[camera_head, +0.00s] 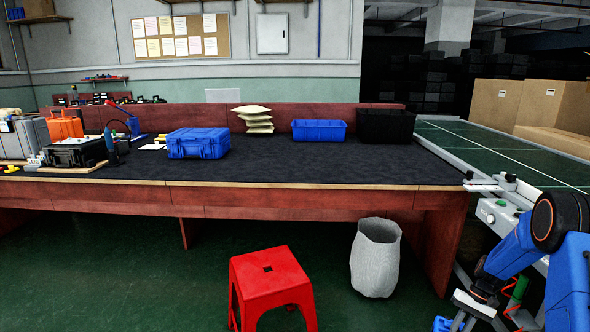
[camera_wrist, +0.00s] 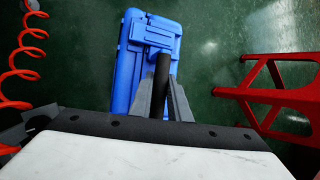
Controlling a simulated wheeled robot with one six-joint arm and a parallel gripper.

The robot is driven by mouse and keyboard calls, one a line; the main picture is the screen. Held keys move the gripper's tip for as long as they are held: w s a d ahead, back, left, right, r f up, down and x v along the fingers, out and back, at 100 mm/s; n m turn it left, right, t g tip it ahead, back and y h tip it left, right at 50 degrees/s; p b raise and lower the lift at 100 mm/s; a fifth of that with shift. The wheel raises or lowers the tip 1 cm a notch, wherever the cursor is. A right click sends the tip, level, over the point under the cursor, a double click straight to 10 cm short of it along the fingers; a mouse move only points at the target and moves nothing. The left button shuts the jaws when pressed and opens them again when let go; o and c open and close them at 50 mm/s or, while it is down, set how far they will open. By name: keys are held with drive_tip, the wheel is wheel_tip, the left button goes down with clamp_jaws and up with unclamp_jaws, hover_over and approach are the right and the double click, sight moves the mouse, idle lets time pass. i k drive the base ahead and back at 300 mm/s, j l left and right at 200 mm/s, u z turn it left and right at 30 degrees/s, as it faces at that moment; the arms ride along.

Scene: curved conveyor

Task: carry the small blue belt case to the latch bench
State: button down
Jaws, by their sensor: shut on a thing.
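My gripper (camera_wrist: 163,92) is shut on the small blue belt case (camera_wrist: 150,30), which hangs over the green floor in the wrist view. The fingers close at a dark bar by the case's near side; the exact grip is partly hidden. In the head view a bit of the blue case (camera_head: 442,324) shows at the bottom edge, below my arm on the right. The long bench (camera_head: 330,183) has a dark top and reddish wood sides. It stands ahead and to the left of the held case, which is low, below the top.
On the bench are another blue case (camera_head: 198,143), a black case (camera_head: 76,152), a blue bin (camera_head: 319,131), a black bin (camera_head: 386,126) and stacked pouches (camera_head: 255,119). A red stool (camera_head: 268,275) and grey basket (camera_head: 375,258) stand before it. A green conveyor (camera_head: 500,150) runs right. The front middle top is clear.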

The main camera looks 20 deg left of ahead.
sight(384, 171)
drive_tip(key=i+u, duration=0.1)
drive_tip(key=i, duration=0.5)
drive_tip(key=i+l+u, duration=0.1)
drive_tip(key=i, duration=0.5)
